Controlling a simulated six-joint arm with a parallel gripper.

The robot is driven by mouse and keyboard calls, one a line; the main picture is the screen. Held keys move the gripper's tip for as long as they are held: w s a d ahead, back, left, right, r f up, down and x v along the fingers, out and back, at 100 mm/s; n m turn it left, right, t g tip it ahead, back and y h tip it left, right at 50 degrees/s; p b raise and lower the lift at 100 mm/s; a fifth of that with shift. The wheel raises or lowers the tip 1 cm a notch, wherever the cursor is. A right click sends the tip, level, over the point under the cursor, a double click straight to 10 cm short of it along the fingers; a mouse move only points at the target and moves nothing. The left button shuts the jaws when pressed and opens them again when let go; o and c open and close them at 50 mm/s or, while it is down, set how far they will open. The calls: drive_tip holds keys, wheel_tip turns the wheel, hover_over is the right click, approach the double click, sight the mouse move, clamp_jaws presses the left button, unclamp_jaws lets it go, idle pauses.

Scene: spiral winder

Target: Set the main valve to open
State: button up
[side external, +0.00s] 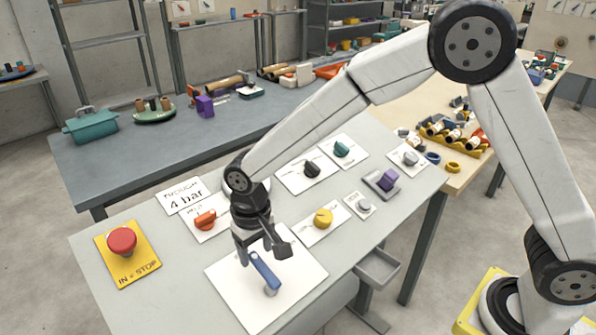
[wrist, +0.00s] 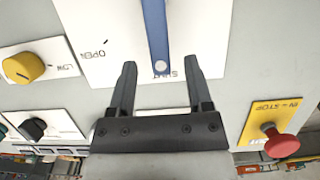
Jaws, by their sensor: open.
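The main valve is a blue lever (side external: 265,272) on a white plate (side external: 300,268) at the front of the panel. In the wrist view the blue lever (wrist: 154,28) runs down from the top edge, and its near end lies at the SHUT label (wrist: 180,75). The OPEN label (wrist: 90,53) with a short tick is to the left on the plate. My gripper (side external: 264,256) is open and above the lever. In the wrist view my gripper (wrist: 160,66) has one finger on each side of the lever's end, with gaps and nothing held. The lever's mount is out of the wrist view.
A red stop button (side external: 122,241) on a yellow plate stands at the left. An orange knob (side external: 205,219), a yellow knob (side external: 323,218) and a black knob (side external: 312,169) sit on nearby plates. A 4 bar sign (side external: 186,196) lies behind. A grey tray (side external: 377,268) hangs at the right edge.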

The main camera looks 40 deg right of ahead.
sight(256, 259)
drive_tip(key=shift+f, duration=1.9)
clamp_jaws()
drive_tip(key=shift+r, duration=0.1)
